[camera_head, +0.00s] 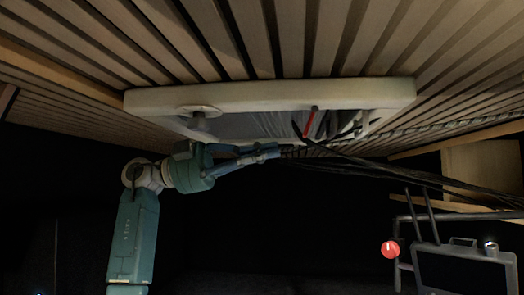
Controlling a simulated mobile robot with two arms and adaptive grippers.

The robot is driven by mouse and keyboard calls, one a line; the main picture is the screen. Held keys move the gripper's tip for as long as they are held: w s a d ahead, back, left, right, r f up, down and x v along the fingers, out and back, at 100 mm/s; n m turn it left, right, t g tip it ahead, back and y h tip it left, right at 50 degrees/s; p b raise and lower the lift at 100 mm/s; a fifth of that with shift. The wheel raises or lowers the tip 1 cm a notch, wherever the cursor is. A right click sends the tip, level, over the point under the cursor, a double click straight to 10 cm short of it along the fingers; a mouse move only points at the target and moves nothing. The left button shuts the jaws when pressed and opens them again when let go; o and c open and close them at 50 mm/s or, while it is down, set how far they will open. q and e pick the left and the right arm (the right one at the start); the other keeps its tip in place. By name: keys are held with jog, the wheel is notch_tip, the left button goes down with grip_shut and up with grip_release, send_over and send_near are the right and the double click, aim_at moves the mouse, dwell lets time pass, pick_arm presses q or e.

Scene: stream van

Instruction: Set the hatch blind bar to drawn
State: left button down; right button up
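The hatch has a pale rounded frame (265,97) set in the slatted ceiling. A grey, crinkled sheet (245,126) shows inside the opening, and it looks like the blind. I cannot clearly pick out its bar. A thin red piece (310,124) and dark rods show at the opening's right part. My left gripper (288,152) comes from the left, just below the hatch's near edge, its fingers pointing right. The fingers are small and dark against cables, so I cannot tell whether they are open or touch anything. My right gripper is not in view.
A round knob or fitting (199,112) sits at the hatch frame's left. Black cables (420,176) run off to the right. A dark screen (463,272), a pipe rail and a red round knob (390,250) are at lower right. The lower middle is dark.

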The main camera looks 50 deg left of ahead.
pick_arm(q)
jog(key=p+x, duration=0.3)
jog(key=x, duration=0.7)
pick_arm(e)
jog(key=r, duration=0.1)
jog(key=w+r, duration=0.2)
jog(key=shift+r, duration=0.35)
pick_arm(q)
jog(key=shift+w, duration=0.1)
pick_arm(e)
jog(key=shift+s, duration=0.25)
pick_arm(q)
jog(key=x, duration=0.4)
jog(key=shift+f, duration=0.35)
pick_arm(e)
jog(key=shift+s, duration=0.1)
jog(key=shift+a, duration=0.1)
